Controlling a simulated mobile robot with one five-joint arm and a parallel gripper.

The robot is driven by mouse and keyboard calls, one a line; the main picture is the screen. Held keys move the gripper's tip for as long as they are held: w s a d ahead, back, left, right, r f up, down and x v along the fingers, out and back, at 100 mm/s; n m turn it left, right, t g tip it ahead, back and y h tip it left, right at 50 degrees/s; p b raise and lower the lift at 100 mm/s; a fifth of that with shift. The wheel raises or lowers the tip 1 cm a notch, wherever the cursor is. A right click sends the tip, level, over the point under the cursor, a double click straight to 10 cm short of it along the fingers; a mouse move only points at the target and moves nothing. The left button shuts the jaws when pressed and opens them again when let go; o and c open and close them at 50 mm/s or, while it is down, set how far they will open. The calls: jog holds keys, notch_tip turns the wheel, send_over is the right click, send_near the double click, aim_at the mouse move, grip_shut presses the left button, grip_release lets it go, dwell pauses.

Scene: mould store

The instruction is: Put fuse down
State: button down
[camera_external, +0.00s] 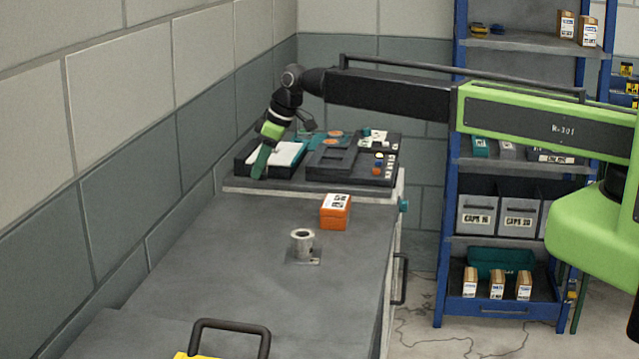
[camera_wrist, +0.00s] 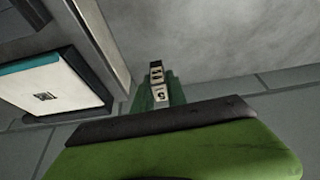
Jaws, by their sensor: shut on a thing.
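My gripper (camera_external: 262,163) points down at the back left of the bench, over the front left corner of a dark tray (camera_external: 246,172). In the wrist view, my gripper (camera_wrist: 160,88) is shut on a small block with printed white and dark faces, seemingly the fuse (camera_wrist: 159,95). Green jaw parts hide most of it. In the external view the fuse cannot be made out. Whether it touches anything below cannot be told.
A white-topped teal box (camera_wrist: 55,85) lies left of my gripper in the wrist view. A dark panel with knobs (camera_external: 350,165) stands right of the tray. An orange box (camera_external: 336,212) and a metal socket (camera_external: 302,243) stand nearer on the bench. A blue shelf rack (camera_external: 447,200) stands right.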

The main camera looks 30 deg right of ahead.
jog(key=d+r+p, duration=0.2)
jog(key=d+r, duration=0.1)
jog(key=d, duration=0.3)
jog(key=shift+s+r+p, duration=0.2)
jog(key=shift+r+p, duration=0.1)
jog(key=shift+r, duration=0.05)
jog(key=shift+d, duration=0.1)
